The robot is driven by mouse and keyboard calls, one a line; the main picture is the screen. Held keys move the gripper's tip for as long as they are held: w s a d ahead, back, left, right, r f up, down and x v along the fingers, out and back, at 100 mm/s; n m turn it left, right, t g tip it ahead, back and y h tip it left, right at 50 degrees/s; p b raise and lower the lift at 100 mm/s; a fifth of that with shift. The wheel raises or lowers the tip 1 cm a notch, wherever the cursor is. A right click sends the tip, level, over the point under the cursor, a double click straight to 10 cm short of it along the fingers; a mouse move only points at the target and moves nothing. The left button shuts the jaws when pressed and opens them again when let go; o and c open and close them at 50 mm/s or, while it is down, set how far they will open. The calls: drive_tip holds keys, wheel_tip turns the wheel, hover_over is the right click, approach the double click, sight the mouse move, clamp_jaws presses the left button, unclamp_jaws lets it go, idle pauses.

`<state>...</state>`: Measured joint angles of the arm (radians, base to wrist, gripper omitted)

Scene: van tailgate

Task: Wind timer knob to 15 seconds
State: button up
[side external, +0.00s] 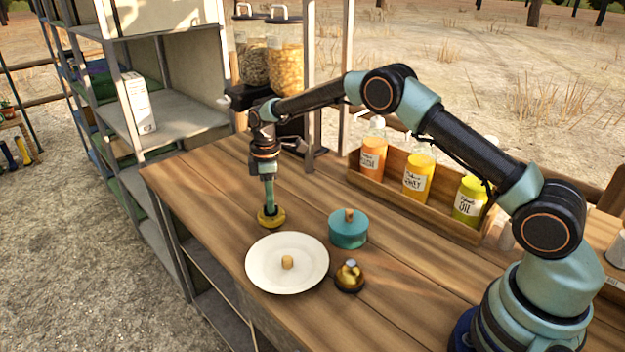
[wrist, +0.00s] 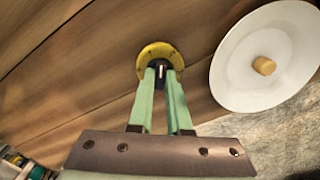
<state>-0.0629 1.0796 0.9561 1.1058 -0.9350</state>
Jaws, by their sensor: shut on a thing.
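A round yellow timer (side external: 271,217) sits on the wooden table, left of and behind the white plate. In the wrist view the timer (wrist: 156,53) shows a yellow dial with a dark knob (wrist: 160,73) at its middle. My gripper (side external: 268,206) points straight down over the timer. In the wrist view the green fingers of my gripper (wrist: 161,75) are shut on the knob, one on each side. The dial marks are too small to read, and the fingers hide part of the dial.
A white plate (side external: 265,267) with a small cork-like piece (side external: 287,262) lies near the timer. A teal lidded pot (side external: 348,231) and a small brass-coloured bell-like item (side external: 349,275) stand to its right. A wooden rack (side external: 450,222) of bottles stands behind. Bare table (side external: 195,175) lies left of the timer.

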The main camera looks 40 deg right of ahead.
drive_tip(key=shift+m, duration=0.4)
drive_tip(key=shift+m, duration=1.2)
drive_tip(key=shift+m, duration=1.2)
drive_tip(key=shift+m, duration=1.2)
